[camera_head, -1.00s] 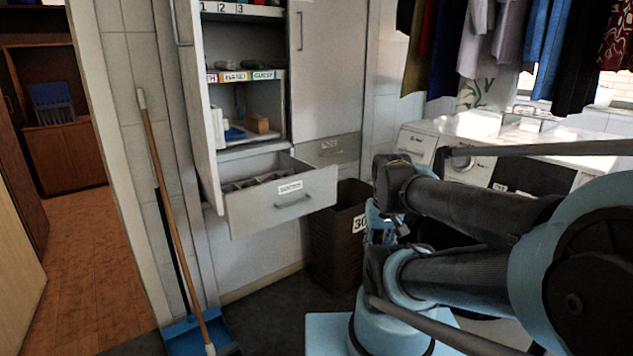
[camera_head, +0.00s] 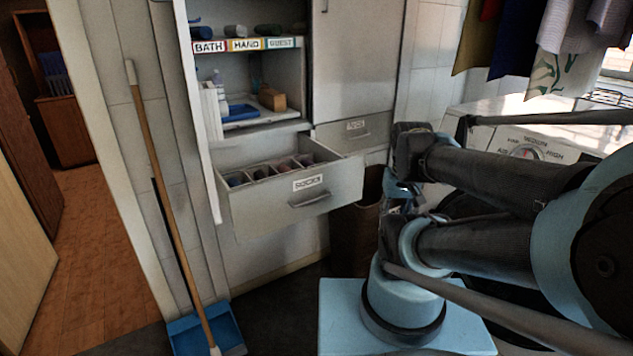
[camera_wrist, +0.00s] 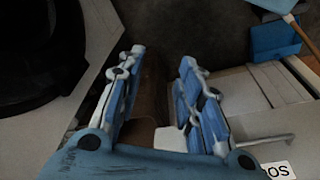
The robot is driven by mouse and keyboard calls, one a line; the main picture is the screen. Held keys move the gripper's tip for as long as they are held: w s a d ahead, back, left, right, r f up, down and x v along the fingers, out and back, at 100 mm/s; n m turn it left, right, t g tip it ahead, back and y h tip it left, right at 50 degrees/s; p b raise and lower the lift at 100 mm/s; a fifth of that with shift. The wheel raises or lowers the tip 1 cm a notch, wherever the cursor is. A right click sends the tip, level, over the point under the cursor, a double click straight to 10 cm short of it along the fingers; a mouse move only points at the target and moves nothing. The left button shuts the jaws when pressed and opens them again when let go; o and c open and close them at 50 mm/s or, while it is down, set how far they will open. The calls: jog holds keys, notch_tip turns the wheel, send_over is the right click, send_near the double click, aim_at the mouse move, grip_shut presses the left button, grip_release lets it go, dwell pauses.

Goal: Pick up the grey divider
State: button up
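An open drawer (camera_head: 275,205) labelled SOCKS juts from the white cabinet in the head view. Thin dividers (camera_head: 265,172) split it into compartments holding rolled socks; which one is the grey divider I cannot tell. The drawer front also shows in the wrist view (camera_wrist: 263,124) at the right, tilted in the picture. My gripper (camera_wrist: 163,58) is open in the wrist view, its blue-padded fingers apart and nothing held between them. It is over the brown basket side, beside the drawer, not over the compartments. In the head view my arm largely hides the gripper.
A brown basket (camera_head: 352,238) stands right of the drawer. A broom (camera_head: 170,200) leans on the wall with a blue dustpan (camera_head: 206,330) below. Shelves (camera_head: 255,125) with towels are above the drawer. A white washer (camera_head: 545,150) stands at the right, beneath hanging clothes.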

jog(key=o, duration=0.4)
jog(key=shift+s+r, duration=0.15)
jog(key=shift+s, duration=0.05)
jog(key=o, duration=0.3)
jog(key=w+a+r+m, duration=0.2)
jog(key=w+r, duration=0.3)
jog(key=r, duration=0.1)
jog(key=shift+a+r+g+y, duration=0.15)
jog(key=shift+r+g+y, duration=0.25)
jog(key=w+a+r+m+g+y, duration=0.1)
jog(key=w+a+r+m, duration=0.3)
jog(key=w, duration=0.6)
jog(key=w+a+r+m+g+y, duration=0.15)
jog(key=w+a, duration=0.35)
jog(key=w, duration=0.5)
jog(key=w+a+r+m+g, duration=0.1)
jog(key=w+a+r+m, duration=0.3)
jog(key=w, duration=0.7)
jog(key=shift+g+y, duration=0.25)
jog(key=shift+s+x, duration=0.15)
jog(key=shift+x, duration=4.4)
jog(key=shift+s+x, duration=0.15)
jog(key=shift+x, duration=4.45)
